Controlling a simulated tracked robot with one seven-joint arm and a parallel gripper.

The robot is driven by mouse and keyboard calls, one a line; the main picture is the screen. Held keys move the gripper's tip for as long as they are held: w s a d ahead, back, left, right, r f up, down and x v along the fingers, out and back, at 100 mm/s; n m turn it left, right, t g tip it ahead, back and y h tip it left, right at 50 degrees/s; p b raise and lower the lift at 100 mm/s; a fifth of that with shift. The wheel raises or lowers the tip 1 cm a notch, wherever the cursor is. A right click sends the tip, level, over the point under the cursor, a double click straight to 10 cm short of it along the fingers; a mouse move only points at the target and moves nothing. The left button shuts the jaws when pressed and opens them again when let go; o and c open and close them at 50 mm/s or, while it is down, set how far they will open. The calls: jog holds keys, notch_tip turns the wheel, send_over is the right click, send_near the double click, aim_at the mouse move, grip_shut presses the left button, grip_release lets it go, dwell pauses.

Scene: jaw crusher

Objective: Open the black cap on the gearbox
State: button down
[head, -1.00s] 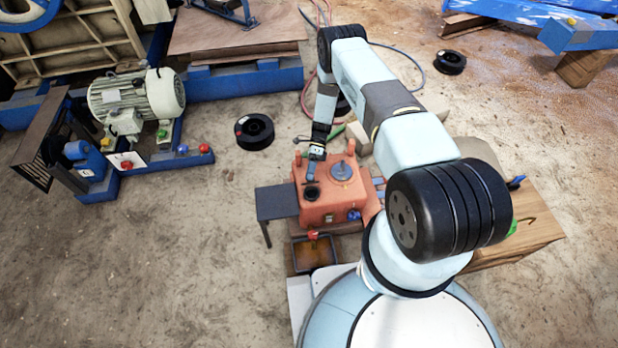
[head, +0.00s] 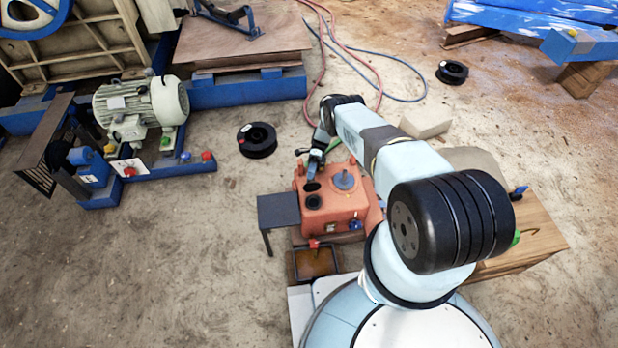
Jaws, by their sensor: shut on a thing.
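The orange gearbox (head: 335,215) stands left of my base, with a grey round disc (head: 344,181) on its top. A dark round opening (head: 314,202) shows on its top left. Just behind it in the picture is a dark oval piece, which looks like the black cap (head: 311,187), directly under my gripper (head: 314,175). My gripper reaches down over the top left of the gearbox and is shut on the cap. The fingertips are small here, and the exact grip and the gap between cap and gearbox are hard to tell.
A dark side table (head: 278,210) adjoins the gearbox on the left, and a tray (head: 313,263) stands in front. A wooden bench (head: 530,235) is at the right. A black reel (head: 257,139) lies on open floor behind left, with hoses (head: 335,50) farther back.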

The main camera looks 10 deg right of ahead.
jog(key=shift+d+f, duration=0.2)
jog(key=shift+d, duration=0.05)
dwell(0.3)
jog(key=c, duration=1.2)
grip_release()
jog(key=o, duration=0.4)
jog(key=shift+a, duration=0.1)
jog(key=shift+r, duration=0.1)
